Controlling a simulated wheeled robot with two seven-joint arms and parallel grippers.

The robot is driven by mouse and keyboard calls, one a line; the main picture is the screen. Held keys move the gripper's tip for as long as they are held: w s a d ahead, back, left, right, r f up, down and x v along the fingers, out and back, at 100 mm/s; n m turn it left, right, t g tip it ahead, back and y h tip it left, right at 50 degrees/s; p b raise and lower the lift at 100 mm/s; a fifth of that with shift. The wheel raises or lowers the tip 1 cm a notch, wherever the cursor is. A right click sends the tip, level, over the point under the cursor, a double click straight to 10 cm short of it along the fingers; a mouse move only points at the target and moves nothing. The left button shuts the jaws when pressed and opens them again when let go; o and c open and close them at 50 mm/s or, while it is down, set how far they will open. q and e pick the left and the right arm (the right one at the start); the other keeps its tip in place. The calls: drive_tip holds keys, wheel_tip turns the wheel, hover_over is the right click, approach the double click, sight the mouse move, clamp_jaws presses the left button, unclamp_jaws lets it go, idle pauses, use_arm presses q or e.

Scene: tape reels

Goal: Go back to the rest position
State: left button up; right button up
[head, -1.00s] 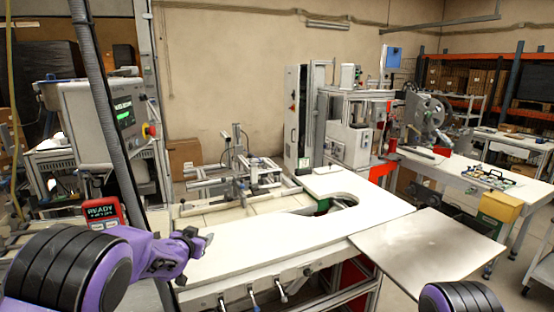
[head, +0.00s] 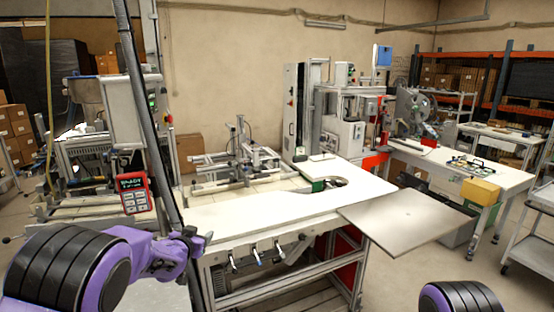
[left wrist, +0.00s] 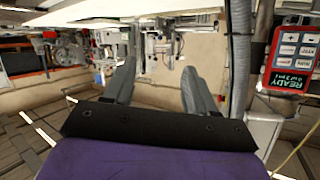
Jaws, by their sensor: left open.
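My left gripper (head: 208,238) is at the lower left of the head view, in front of the near left corner of the white worktable (head: 240,213). In the left wrist view its two grey fingers (left wrist: 158,88) stand well apart with nothing between them. My right gripper is not in view; only a dark rounded part of my right arm (head: 462,300) shows at the bottom right. No tape reel is in my left gripper.
A grey side panel (head: 410,217) juts out at the table's right. A reel machine (head: 412,110) stands behind.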

use_arm(q)
drive_tip(key=s+a+f+n+g+y+b, duration=0.1)
drive_tip(key=s+a+f+n+g+y, duration=0.2)
drive_tip(key=s+f, duration=0.75)
drive_tip(key=s+a+f+n+g+b, duration=0.15)
drive_tip(key=s+f+n, duration=0.25)
drive_tip(key=s+f, duration=0.7)
drive_tip(key=s+f+n+g+b, duration=0.1)
drive_tip(key=s+f, duration=0.4)
drive_tip(key=s, duration=0.5)
drive_tip(key=s+a+f+n+g+y+b, duration=0.1)
drive_tip(key=s+f, duration=0.4)
drive_tip(key=s, duration=0.5)
drive_tip(key=s+a+f+n+g+b, duration=0.1)
drive_tip(key=s+f+g+b, duration=0.2)
drive_tip(key=s+f, duration=0.3)
drive_tip(key=s+g, duration=0.1)
drive_tip(key=s, duration=0.4)
drive_tip(key=shift+y, duration=0.4)
drive_tip(key=shift+f+g, duration=0.1)
drive_tip(key=shift+g, duration=0.15)
